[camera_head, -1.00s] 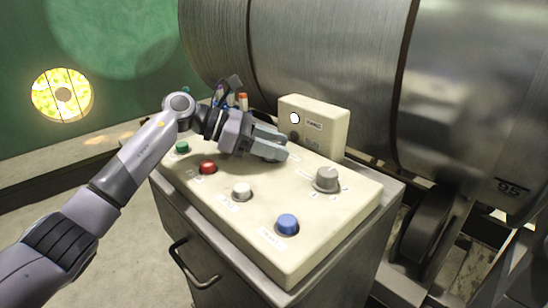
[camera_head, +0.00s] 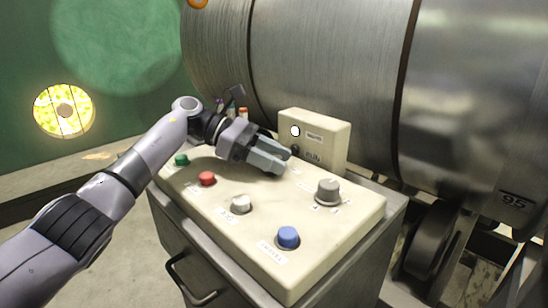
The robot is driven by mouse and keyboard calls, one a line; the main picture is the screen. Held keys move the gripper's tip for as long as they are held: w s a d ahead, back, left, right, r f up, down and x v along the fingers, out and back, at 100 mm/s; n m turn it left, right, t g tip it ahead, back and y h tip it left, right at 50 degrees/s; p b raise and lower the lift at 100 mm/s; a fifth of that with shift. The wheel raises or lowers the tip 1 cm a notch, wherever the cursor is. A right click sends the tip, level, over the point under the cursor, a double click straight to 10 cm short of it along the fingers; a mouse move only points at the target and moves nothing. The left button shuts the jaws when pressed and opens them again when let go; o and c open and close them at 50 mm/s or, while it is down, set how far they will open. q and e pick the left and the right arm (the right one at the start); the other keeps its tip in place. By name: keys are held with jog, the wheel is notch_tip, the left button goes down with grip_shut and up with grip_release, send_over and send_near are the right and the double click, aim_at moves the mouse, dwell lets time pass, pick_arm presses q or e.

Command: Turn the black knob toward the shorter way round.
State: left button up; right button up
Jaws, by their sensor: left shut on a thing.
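My left gripper (camera_head: 279,160) reaches over the far side of the cream control panel (camera_head: 258,218), just in front of the upright box. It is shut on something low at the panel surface. I take this to be the black knob, which the fingers and gripper body hide, so its pointer cannot be seen. A grey knob (camera_head: 327,192) with marks around it stands apart to the right. My right gripper is not in view.
Green (camera_head: 181,160), red (camera_head: 207,179), white (camera_head: 241,204) and blue (camera_head: 288,237) buttons line the panel's near side. The upright box (camera_head: 325,139) carries a white lamp (camera_head: 295,131) and a dark round one below. A large metal drum (camera_head: 330,65) stands behind.

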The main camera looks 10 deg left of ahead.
pick_arm(q)
jog(key=shift+f, duration=0.1)
jog(key=o, duration=1)
jog(key=shift+c, duration=0.2)
jog(key=shift+a, duration=0.1)
jog(key=shift+v, duration=3.55)
jog(key=shift+a, duration=0.1)
